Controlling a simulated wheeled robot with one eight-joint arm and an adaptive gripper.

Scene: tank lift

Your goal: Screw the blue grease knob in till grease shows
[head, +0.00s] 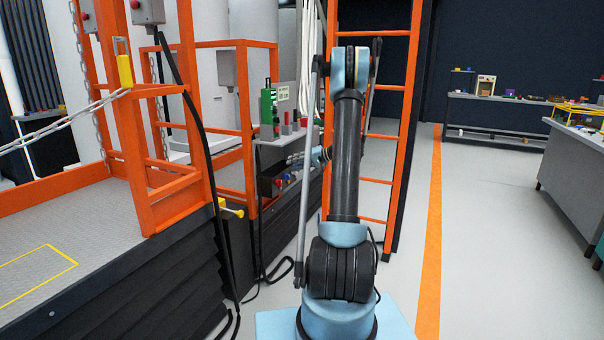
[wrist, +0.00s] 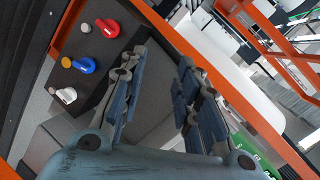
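The blue grease knob (wrist: 84,66) shows in the wrist view on a dark panel, up and left of my gripper. It has a round body with a short lever-like arm. My gripper (wrist: 160,60) is open, with its two fingers apart and nothing between them. The knob lies outside the left finger and is not touched. No grease can be made out at the knob.
A red knob (wrist: 108,28) and a pale grey knob (wrist: 67,96) flank the blue one on the panel. Orange rails (head: 247,130) and an orange ladder (head: 403,130) stand close to my arm. Black hoses hang by the platform (head: 60,255). The floor at right is clear.

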